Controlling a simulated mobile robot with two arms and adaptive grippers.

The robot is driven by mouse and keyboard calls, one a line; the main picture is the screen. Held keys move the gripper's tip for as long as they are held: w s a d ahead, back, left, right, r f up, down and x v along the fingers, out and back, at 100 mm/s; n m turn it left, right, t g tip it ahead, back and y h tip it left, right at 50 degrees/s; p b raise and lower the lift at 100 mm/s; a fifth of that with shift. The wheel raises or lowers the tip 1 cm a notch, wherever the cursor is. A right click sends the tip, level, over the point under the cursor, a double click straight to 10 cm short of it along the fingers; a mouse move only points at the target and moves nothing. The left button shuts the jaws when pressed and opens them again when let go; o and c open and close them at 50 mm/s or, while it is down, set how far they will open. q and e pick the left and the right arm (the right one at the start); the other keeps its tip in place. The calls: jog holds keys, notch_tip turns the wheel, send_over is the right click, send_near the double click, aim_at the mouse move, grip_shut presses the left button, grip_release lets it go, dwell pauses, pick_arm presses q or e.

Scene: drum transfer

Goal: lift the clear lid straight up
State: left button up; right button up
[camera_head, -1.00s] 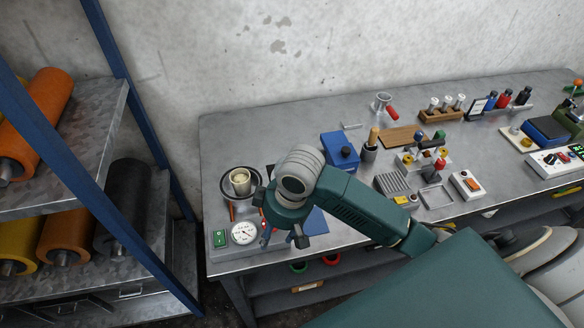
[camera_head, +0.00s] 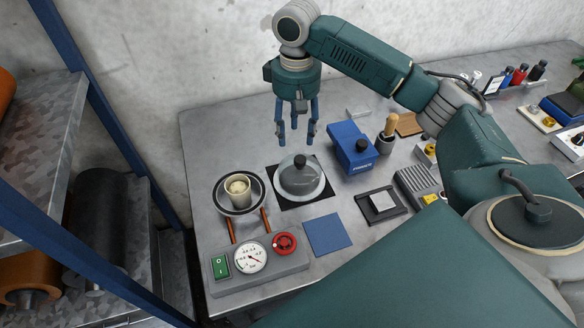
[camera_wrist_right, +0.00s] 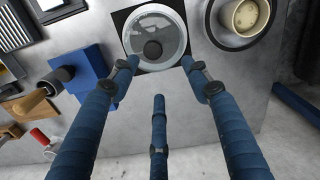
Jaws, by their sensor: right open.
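The clear lid (camera_head: 299,178) is a see-through dome with a black knob (camera_head: 300,162) on top. It sits on a black square mat (camera_head: 288,202) on the grey bench. In the right wrist view the lid (camera_wrist_right: 156,30) shows at the top, beyond the fingertips. My right gripper (camera_head: 297,138) has blue fingers and hangs pointing down above and behind the lid, apart from it. Its fingers (camera_wrist_right: 160,75) are spread and empty in the right wrist view. What lies under the lid is hard to make out. My left gripper is not in view.
A beige cup (camera_head: 240,190) stands in a dark round dish left of the lid. A gauge panel (camera_head: 255,262) with a red knob is in front. A blue box (camera_head: 350,148) stands to the right. A blue square pad (camera_head: 328,235) lies in front, and a shelf rack (camera_head: 60,150) is at left.

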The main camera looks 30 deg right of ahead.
aim_at(300, 159)
jog(key=f, duration=0.1)
jog(key=s+f, duration=0.1)
jog(key=f+p, duration=0.1)
jog(key=shift+s+f, duration=0.3)
jog(key=shift+f, duration=0.05)
jog(key=shift+w+f, duration=0.15)
jog(key=shift+f, duration=0.2)
jog(key=f, duration=0.1)
jog(key=f+p, duration=0.1)
jog(key=f, duration=0.1)
jog(key=f+p, duration=0.1)
jog(key=shift+s+d+f, duration=0.2)
jog(key=shift+s+d, duration=0.05)
jog(key=shift+d, duration=0.05)
jog(key=shift+f, duration=0.2)
jog(key=shift+w+f, duration=0.1)
jog(key=shift+c, duration=1.1)
jog(key=c, duration=0.9)
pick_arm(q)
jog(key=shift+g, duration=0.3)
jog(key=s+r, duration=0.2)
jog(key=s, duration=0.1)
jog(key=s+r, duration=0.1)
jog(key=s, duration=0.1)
pick_arm(e)
grip_shut()
